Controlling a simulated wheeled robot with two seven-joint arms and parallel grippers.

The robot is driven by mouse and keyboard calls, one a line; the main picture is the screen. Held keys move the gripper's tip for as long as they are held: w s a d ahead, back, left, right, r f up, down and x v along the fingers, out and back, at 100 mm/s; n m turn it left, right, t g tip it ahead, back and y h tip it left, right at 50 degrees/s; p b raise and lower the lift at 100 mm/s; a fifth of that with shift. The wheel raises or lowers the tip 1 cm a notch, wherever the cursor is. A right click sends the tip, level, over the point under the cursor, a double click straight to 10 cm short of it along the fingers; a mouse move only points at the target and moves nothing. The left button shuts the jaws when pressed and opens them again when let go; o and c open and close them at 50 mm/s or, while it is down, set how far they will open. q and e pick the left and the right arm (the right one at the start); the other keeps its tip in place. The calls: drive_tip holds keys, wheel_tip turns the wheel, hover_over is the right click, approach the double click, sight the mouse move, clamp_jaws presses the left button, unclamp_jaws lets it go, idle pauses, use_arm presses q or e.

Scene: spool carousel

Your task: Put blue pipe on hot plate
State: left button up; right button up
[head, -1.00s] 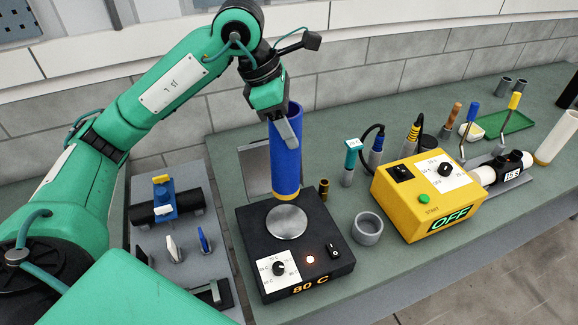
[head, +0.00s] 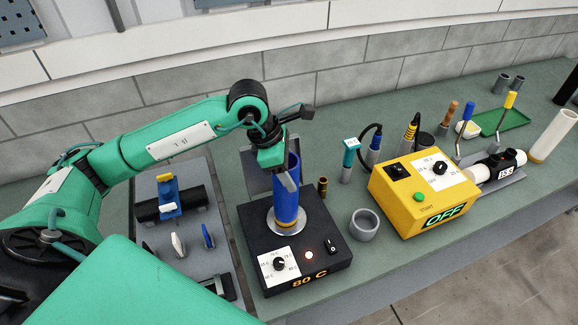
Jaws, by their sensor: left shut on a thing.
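The blue pipe (head: 287,205) stands upright over the black hot plate (head: 325,222), with its yellow-ringed lower end at the round silver heating disc. Whether it bears fully on the disc, I cannot tell. My left gripper (head: 287,180) is shut on the upper part of the pipe, at its wall. The hot plate reads 80 C and has a lit indicator, a knob and a switch on its front. My right gripper is not in view.
A grey ring (head: 364,224) stands right of the hot plate. A yellow control box (head: 415,207) reading OFF is farther right. A clamp fixture (head: 168,200) is at left.

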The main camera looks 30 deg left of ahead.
use_arm(q)
drive_tip(key=shift+f+b, duration=0.15)
drive_tip(key=shift+b, duration=0.15)
drive_tip(key=o, duration=1.5)
drive_tip(key=b+v, duration=0.3)
drive_tip(key=v, duration=0.9)
drive_tip(key=shift+r, duration=0.2)
drive_tip(key=shift+d+f, duration=0.1)
drive_tip(key=shift+f, duration=0.05)
